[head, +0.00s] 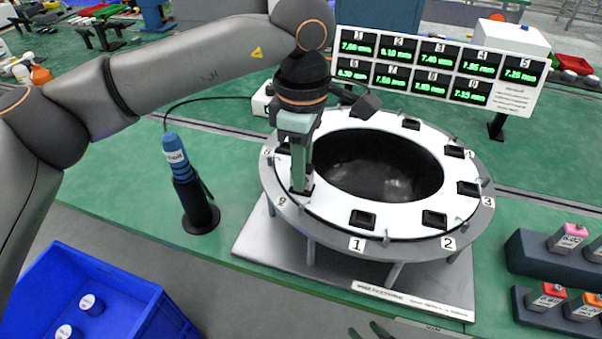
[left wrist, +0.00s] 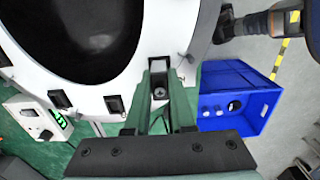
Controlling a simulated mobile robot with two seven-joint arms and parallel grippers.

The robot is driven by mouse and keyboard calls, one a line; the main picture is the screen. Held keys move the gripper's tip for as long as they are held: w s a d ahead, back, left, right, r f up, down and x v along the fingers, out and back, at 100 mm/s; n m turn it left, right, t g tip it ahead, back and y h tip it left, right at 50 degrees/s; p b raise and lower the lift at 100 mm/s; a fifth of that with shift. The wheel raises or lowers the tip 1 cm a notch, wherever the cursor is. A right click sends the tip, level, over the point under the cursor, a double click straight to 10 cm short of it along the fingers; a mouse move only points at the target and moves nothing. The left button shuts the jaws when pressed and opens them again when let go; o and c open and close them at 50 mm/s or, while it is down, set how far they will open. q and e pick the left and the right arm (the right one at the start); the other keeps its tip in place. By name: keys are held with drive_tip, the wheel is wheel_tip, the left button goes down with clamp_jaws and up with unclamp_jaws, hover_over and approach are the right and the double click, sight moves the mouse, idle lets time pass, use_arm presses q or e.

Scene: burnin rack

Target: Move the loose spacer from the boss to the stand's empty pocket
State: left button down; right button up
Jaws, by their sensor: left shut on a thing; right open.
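The white ring fixture (head: 400,222) carries several dark square bosses around its top. My left gripper (head: 301,190) reaches down to the ring's left front, left of the label 1, and is shut. In the left wrist view its fingers (left wrist: 160,92) close on a small dark piece with a round grey centre, which I take for the loose spacer (left wrist: 159,93); the fingers hide most of it. Dark stands (head: 540,262) at the right edge hold small blocks with pink, red and orange caps; I cannot make out an empty pocket. My right gripper (head: 370,332) shows only dark fingertips, apart, at the bottom edge.
A blue-handled tool (head: 177,160) stands in a black holder left of the ring. A blue crate (head: 120,290) with white-topped items is at lower left. A panel of green readings (head: 436,65) stands behind the ring. Green mat lies between ring and stands.

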idle(0.8)
use_arm(q)
drive_tip(key=shift+r, duration=0.15)
drive_tip(key=shift+r+p, duration=2.15)
drive_tip(key=shift+r, duration=0.75)
drive_tip(key=shift+a+f, duration=0.1)
